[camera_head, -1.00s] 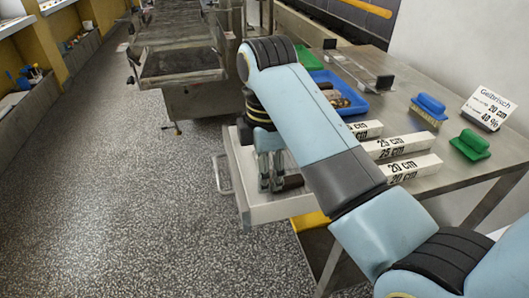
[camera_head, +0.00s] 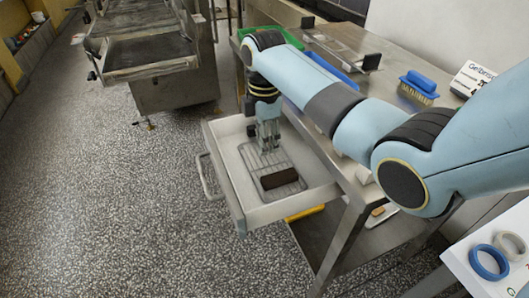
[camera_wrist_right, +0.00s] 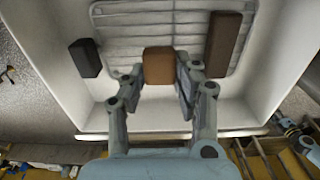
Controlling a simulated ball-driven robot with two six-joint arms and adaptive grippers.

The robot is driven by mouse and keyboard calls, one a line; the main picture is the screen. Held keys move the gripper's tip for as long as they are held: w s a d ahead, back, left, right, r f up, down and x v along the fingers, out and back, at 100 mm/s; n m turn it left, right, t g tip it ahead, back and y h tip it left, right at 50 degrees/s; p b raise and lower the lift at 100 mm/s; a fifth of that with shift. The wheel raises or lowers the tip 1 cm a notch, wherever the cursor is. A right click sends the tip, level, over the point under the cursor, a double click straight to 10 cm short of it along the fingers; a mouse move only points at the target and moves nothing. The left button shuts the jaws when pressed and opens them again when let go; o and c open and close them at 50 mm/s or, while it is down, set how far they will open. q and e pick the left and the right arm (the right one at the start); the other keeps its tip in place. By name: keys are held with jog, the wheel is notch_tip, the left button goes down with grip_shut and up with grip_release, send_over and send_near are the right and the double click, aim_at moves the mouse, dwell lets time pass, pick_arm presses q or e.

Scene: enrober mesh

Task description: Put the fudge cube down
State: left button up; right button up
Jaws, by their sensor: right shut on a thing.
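My right gripper (camera_head: 268,148) points down into the open drawer (camera_head: 225,150), over a wire rack (camera_head: 250,160). In the wrist view, the right gripper (camera_wrist_right: 160,82) is shut on a brown fudge cube (camera_wrist_right: 158,64), which sits between the fingertips. I cannot tell whether the cube touches the rack. In the head view the fingers hide most or all of the cube. My left gripper is not in view.
A long dark brown bar (camera_head: 279,178) lies on the rack; it also shows in the wrist view (camera_wrist_right: 223,42). A near-black block (camera_wrist_right: 85,58) stands at the drawer's left in that view. The metal table (camera_head: 400,105) is beside the drawer.

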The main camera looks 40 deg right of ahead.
aim_at(265, 160)
notch_tip(265, 160, down, 4)
jog(key=shift+r, duration=0.15)
jog(key=shift+f, duration=0.2)
jog(key=shift+f+b, duration=0.1)
jog(key=shift+b, duration=0.2)
jog(key=o, duration=0.9)
jog(key=shift+c, duration=0.2)
notch_tip(265, 160, up, 12)
jog(key=shift+r+p, duration=0.2)
jog(key=shift+p, duration=0.5)
